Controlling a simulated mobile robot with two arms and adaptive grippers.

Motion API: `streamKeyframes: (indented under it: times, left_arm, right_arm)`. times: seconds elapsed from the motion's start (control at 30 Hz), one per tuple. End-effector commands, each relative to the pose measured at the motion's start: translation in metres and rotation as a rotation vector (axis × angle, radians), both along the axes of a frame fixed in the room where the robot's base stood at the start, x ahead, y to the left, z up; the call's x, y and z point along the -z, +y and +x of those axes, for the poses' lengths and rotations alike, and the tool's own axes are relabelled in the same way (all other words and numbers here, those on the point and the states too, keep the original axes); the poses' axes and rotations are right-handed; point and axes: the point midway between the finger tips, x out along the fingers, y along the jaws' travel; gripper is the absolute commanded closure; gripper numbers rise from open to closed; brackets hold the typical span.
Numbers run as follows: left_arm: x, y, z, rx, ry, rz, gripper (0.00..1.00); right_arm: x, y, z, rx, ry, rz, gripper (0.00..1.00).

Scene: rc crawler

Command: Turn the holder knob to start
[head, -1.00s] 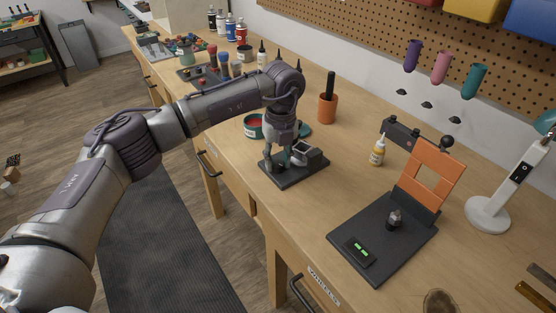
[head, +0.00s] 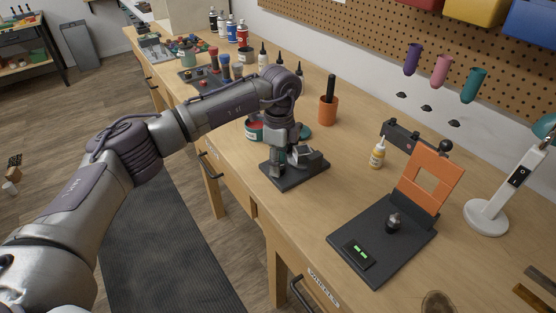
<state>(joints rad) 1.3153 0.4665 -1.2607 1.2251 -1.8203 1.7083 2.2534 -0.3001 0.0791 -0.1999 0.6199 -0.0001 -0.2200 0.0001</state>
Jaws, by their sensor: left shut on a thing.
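A small holder with a dark flat base (head: 308,178) and a grey block on top stands near the front edge of the workbench. My left gripper (head: 278,160) points down over the left part of this holder. Its fingers are shut on a small part there, which looks to be the holder knob; the fingers hide most of it, so its angle cannot be read. My right gripper is not in view.
A black stand with an orange frame (head: 431,183) and green lights is at the right. A white lamp (head: 487,217) is far right.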

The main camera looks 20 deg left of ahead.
Motion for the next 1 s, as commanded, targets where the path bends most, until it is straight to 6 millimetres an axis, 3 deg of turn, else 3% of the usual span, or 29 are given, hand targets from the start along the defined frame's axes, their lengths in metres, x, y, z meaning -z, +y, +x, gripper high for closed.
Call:
streamKeyframes:
  times: [0.5, 1.0]
  left_arm:
    - [-0.0017, 0.0009, 0.0003, -0.318, -0.004, 0.000, 1.00]
    - [-0.0011, 0.0009, 0.0003, -0.368, -0.004, -0.001, 1.00]
  right_arm:
    - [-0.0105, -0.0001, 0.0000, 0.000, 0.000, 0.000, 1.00]
    - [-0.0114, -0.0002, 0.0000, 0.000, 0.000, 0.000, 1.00]
